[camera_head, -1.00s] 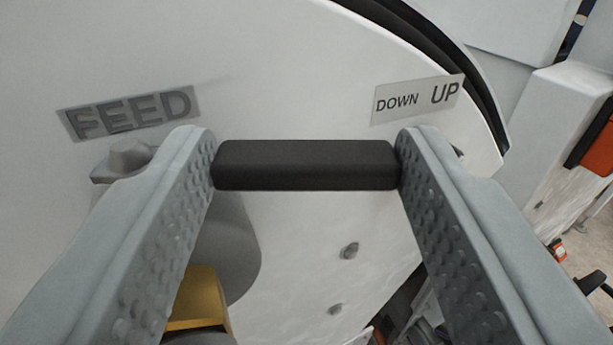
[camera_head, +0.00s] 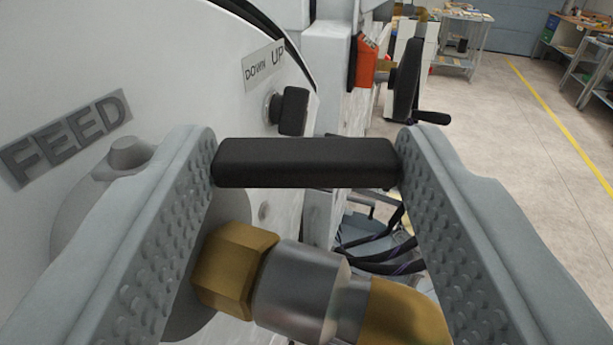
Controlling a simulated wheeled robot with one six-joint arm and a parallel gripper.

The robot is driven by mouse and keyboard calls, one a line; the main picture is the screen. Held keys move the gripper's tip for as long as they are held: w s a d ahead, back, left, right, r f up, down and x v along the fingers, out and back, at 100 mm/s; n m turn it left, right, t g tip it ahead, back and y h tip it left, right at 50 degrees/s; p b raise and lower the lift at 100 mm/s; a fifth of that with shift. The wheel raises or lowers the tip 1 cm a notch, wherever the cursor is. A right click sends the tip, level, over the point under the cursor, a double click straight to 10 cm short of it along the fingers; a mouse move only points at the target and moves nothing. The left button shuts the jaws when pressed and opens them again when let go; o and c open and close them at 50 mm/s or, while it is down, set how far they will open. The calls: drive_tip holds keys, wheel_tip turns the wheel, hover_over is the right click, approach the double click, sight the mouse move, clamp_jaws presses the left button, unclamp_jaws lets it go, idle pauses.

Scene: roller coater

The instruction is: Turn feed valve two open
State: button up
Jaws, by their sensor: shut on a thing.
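A black bar-shaped valve handle (camera_head: 305,163) lies level between the two grey fingers of my gripper (camera_head: 306,150), its ends touching the inner pads. My gripper is shut on it. Behind and to the left is a white machine panel with a grey FEED plate (camera_head: 65,137). A round grey mount with a bolt (camera_head: 128,153) is below the plate, partly hidden by the left finger. A brass hex nut (camera_head: 235,268) and a silver and brass pipe fitting (camera_head: 310,295) are under the handle. I see no number on the valve.
A DOWN/UP plate (camera_head: 265,67) and a black knob (camera_head: 291,110) are on the panel. To the right are an orange box (camera_head: 365,62) and a black handwheel (camera_head: 408,82) with a crank. Dark hoses (camera_head: 385,245) hang below. The floor at right is open, with tables further back.

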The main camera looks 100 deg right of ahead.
drive_tip(key=shift+w+a+m+g, duration=0.2)
drive_tip(key=shift+m+g, duration=0.3)
drive_tip(key=shift+g, duration=0.3)
drive_tip(key=shift+y, duration=0.3)
drive_tip(key=o, duration=1.4)
drive_tip(key=shift+a, duration=0.1)
drive_tip(key=v, duration=0.7)
drive_tip(key=shift+w, duration=0.15)
drive_tip(key=shift+a+f, duration=0.1)
drive_tip(key=shift+a, duration=0.05)
